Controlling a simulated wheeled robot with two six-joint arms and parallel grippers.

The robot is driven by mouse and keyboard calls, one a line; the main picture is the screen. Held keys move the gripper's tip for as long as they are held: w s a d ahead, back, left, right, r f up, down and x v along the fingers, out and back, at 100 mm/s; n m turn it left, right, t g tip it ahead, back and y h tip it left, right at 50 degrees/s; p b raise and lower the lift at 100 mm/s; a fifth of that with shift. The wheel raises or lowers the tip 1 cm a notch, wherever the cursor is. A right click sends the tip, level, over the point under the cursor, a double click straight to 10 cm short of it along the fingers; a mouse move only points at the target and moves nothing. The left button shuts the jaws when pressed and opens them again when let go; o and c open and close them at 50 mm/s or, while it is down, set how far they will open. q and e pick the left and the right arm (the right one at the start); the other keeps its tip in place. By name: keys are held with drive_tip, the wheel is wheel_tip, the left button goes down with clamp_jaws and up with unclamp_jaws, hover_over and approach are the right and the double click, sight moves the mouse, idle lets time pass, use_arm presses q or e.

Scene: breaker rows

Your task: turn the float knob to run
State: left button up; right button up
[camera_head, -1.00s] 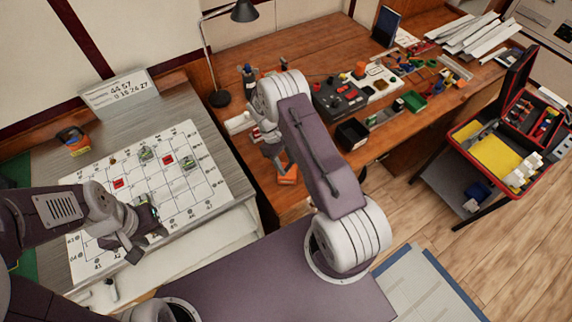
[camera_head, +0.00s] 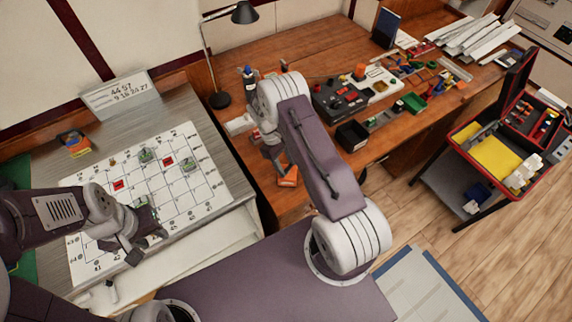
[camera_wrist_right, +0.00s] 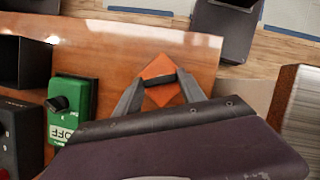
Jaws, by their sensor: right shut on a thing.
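An orange block (camera_wrist_right: 160,80) with a dark bar-shaped grip on top sits near the wooden desk's edge in the right wrist view. It also shows in the head view (camera_head: 288,177). My right gripper (camera_wrist_right: 161,84) is over it, with its fingers shut on the dark bar. I see no readable label on this block. Beside it is a green box (camera_wrist_right: 82,112) with a black knob, and its label reads OFF upside down. My left gripper (camera_head: 150,228) hangs over the white grid board on the left; its jaws are too small to judge.
A black open bin (camera_head: 352,135) and a dark control box (camera_head: 338,98) stand on the desk right of my right arm. A lamp (camera_head: 222,98) stands behind it. A red-edged toolbox (camera_head: 500,160) is at the right. The desk edge is close to the orange block.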

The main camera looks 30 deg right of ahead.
drive_tip(key=o, duration=1.4)
drive_tip(key=b+v, duration=0.2)
drive_tip(key=v, duration=0.7)
